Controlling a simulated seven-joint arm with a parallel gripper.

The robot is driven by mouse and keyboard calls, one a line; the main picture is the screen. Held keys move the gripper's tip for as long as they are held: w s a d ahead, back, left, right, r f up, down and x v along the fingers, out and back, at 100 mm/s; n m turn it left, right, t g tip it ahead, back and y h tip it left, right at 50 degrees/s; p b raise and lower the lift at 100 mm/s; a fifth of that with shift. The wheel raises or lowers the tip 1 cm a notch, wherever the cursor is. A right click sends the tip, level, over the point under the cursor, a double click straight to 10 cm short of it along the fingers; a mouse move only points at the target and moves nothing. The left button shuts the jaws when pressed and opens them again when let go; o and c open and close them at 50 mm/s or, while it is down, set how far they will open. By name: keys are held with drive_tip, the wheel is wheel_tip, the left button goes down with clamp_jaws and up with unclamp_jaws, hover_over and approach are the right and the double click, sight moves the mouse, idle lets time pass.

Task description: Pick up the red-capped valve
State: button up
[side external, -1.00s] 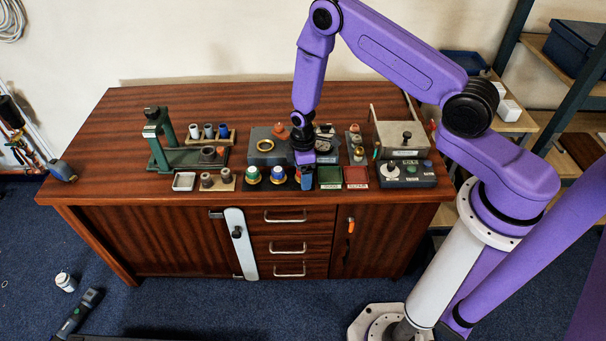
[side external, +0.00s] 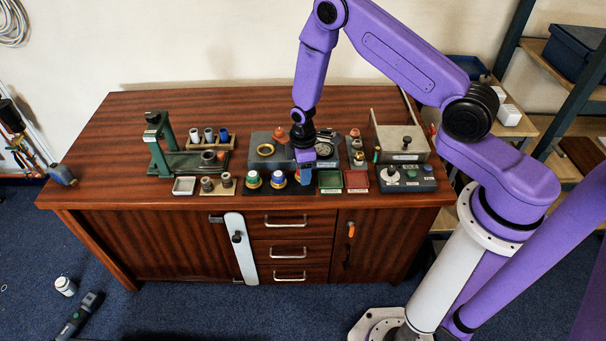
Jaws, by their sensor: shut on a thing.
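My gripper (side external: 306,172) is over the front middle of the bench, just right of two capped valves on a dark mat. It is shut, and the red-capped valve appears to be between its fingers. The valve is mostly hidden by the fingers, and its cap is too small to make out clearly. The green-capped valve (side external: 253,180) and the blue-capped valve (side external: 278,179) stand upright to the left. I cannot tell how far the held valve is above the mat.
A green tray (side external: 330,180) and a red tray (side external: 357,180) lie just right of my gripper. A grey plate with a brass ring (side external: 265,149) is behind. A control box (side external: 408,178) stands further right, a green press (side external: 158,145) at left. The back left of the bench is clear.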

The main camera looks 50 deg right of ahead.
drive_tip(key=s+r, duration=1.1)
drive_tip(key=s, duration=0.3)
drive_tip(key=w+f, duration=0.1)
drive_tip(key=w, duration=0.4)
drive_tip(key=w+f, duration=0.1)
drive_tip(key=w, duration=0.4)
drive_tip(key=w+a+f, duration=0.1)
drive_tip(key=w, duration=0.3)
drive_tip(key=shift+w, duration=0.4)
drive_tip(key=w, duration=1.5)
drive_tip(key=shift+d+f, duration=0.15)
drive_tip(key=shift+f, duration=1.05)
drive_tip(key=shift+d+f, duration=0.1)
drive_tip(key=shift+f, duration=1.1)
drive_tip(key=shift+f, duration=0.1)
drive_tip(key=shift+f, duration=0.25)
drive_tip(key=shift+f, duration=0.6)
